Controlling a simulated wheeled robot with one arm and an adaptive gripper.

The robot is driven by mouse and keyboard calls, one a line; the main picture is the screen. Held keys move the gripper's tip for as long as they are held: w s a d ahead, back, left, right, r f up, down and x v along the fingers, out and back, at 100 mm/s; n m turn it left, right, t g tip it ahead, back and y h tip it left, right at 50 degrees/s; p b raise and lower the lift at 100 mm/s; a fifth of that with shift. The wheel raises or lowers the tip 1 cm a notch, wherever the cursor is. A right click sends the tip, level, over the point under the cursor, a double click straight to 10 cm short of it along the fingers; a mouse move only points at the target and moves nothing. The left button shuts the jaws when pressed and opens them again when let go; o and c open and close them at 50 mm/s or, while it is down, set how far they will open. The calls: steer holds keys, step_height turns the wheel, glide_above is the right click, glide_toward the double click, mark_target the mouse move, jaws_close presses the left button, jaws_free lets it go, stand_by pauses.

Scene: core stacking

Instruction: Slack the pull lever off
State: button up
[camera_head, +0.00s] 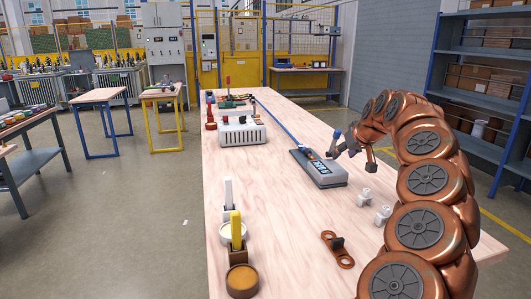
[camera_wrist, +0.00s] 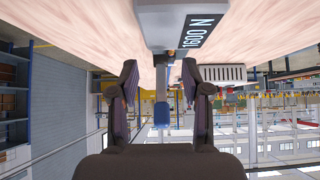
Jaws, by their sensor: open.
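A grey puller box (camera_head: 318,167) with a dark display lies on the wooden table; the wrist view, which is upside down, shows its face marked "1600 N" (camera_wrist: 198,32). The pull lever (camera_head: 334,143) stands up at its far end and has a blue tip. In the wrist view the lever (camera_wrist: 161,85) with its blue end (camera_wrist: 160,116) lies between my two fingers. My gripper (camera_head: 348,146), also in the wrist view (camera_wrist: 159,76), is open, with a gap to the lever on each side. Whether a finger touches it further in cannot be told.
A blue strap (camera_head: 276,119) runs from the box toward the back of the table. A white slotted box (camera_head: 242,131) stands to the left.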

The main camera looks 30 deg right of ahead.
steer(key=shift+s+f+b, duration=0.15)
steer(key=shift+f+b, duration=0.3)
steer(key=shift+f, duration=0.05)
steer(key=w+p+v, duration=0.1)
steer(key=v, duration=0.8)
steer(key=a+r+n+y+p, duration=0.1)
steer(key=a+r+n+p, duration=0.1)
steer(key=a, duration=1.1)
steer(key=a+r+n+g+y+p, duration=0.1)
steer(key=a+r+n+y+p, duration=0.1)
steer(key=a, duration=1.1)
steer(key=shift+w+a+r+n+p, duration=0.25)
steer(key=shift+w+r+p, duration=0.35)
steer(key=shift+p, duration=0.75)
steer(key=shift+s+r, duration=0.1)
steer(key=shift+s, duration=0.05)
